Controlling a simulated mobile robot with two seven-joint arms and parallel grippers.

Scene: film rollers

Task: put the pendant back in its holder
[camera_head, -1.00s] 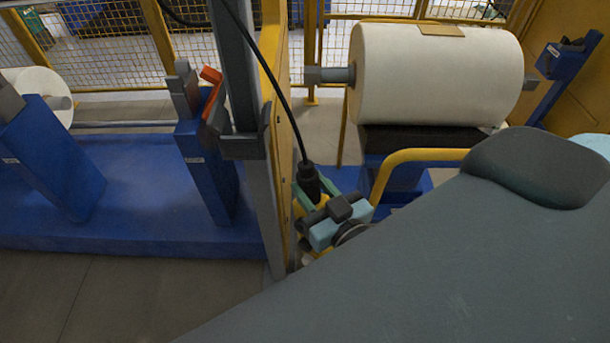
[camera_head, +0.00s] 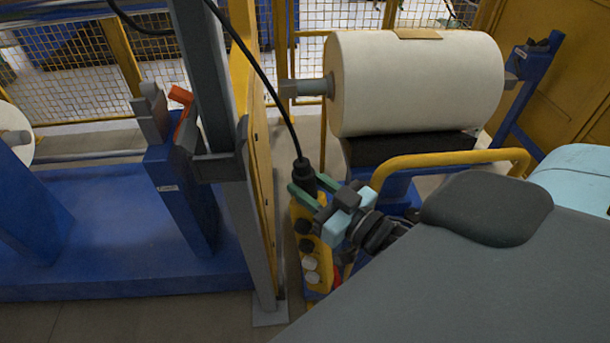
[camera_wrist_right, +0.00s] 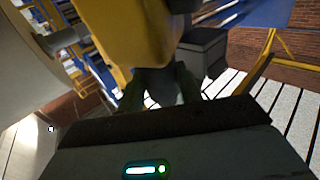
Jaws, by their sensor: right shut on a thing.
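The yellow pendant (camera_head: 311,248) hangs roughly upright from its black cable, with black and pale buttons on its face. My right gripper (camera_head: 313,190) is shut on the pendant's top end, just below the cable gland, with its green fingers on either side. In the right wrist view the pendant's yellow body (camera_wrist_right: 140,40) is close beyond the fingers. A grey post with a dark grey bracket (camera_head: 218,168) stands to the left of the pendant, apart from it. I cannot tell for sure whether this bracket is the holder. My left gripper is not in view.
A yellow panel edge (camera_head: 262,180) stands between the post and the pendant. A large white film roller (camera_head: 420,85) is behind, with a curved yellow rail (camera_head: 440,158) in front. A blue machine base (camera_head: 110,240) fills the left. My right forearm covers the lower right.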

